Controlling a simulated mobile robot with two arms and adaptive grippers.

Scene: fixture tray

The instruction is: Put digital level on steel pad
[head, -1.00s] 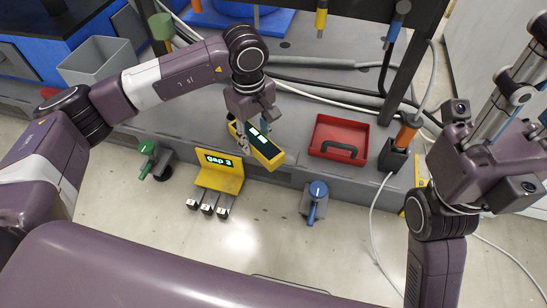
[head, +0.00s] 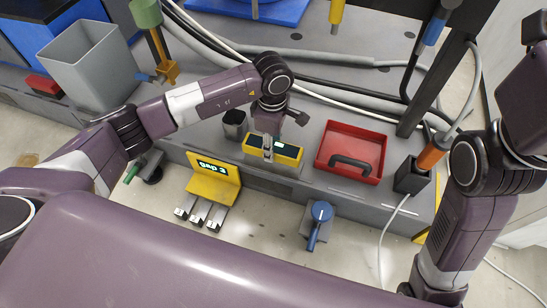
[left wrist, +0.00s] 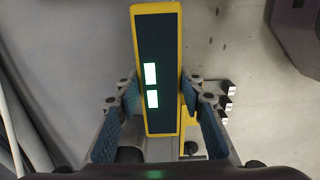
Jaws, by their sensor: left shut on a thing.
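The digital level (head: 287,152) is a yellow bar with a dark face and two lit displays. My left gripper (head: 270,137) is shut on it near its middle. In the left wrist view, the level (left wrist: 157,45) stands lengthwise between the two blue-padded fingers of the left gripper (left wrist: 160,92). In the head view the level lies nearly crosswise over the front ledge of the grey bench. A grey surface shows just below it, but I cannot tell the steel pad apart or whether the level touches it. My right gripper is not in view.
A red tray (head: 375,176) with a dark handle lies right of the level. A yellow stand (head: 214,188) reading "gap 3" is at front left. A grey bin (head: 88,78) and cables (head: 330,62) are farther back.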

